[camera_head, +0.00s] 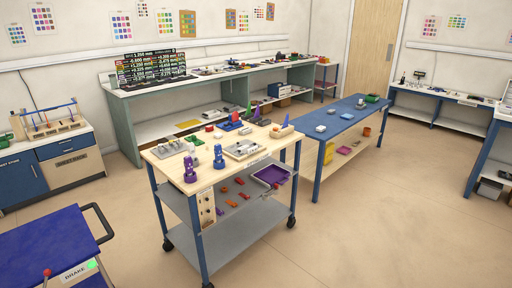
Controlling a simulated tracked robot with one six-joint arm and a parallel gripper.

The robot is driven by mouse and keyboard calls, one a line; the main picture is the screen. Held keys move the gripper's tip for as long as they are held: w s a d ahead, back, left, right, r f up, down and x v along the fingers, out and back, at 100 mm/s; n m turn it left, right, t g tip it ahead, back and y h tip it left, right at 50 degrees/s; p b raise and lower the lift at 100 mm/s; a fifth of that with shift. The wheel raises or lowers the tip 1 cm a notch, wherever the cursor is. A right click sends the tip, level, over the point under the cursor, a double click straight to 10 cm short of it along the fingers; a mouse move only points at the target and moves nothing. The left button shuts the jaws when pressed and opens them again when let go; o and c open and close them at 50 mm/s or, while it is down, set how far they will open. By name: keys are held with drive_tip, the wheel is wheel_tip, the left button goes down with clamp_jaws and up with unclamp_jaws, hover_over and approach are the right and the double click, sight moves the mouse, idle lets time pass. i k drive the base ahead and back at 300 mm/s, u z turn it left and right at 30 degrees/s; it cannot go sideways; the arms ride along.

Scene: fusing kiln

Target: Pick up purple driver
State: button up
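A purple upright tool (190,169), which looks like the purple driver, stands on the near left part of the light wooden top of a wheeled cart (172,171). A similar blue upright tool (219,157) stands just to its right, apart from it. Both are small in the view, so their fine shape is hard to tell. My gripper is not in view.
A blue-topped trolley (45,248) fills the lower left. The floor (370,230) at right is clear.

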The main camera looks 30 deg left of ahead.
sight(188, 162)
drive_tip(key=u, duration=0.35)
drive_tip(key=i, duration=0.65)
drive_tip(key=u, duration=0.75)
drive_tip(key=i, duration=0.8)
drive_tip(key=u, duration=3)
drive_tip(key=k, duration=0.1)
drive_tip(key=z, duration=0.2)
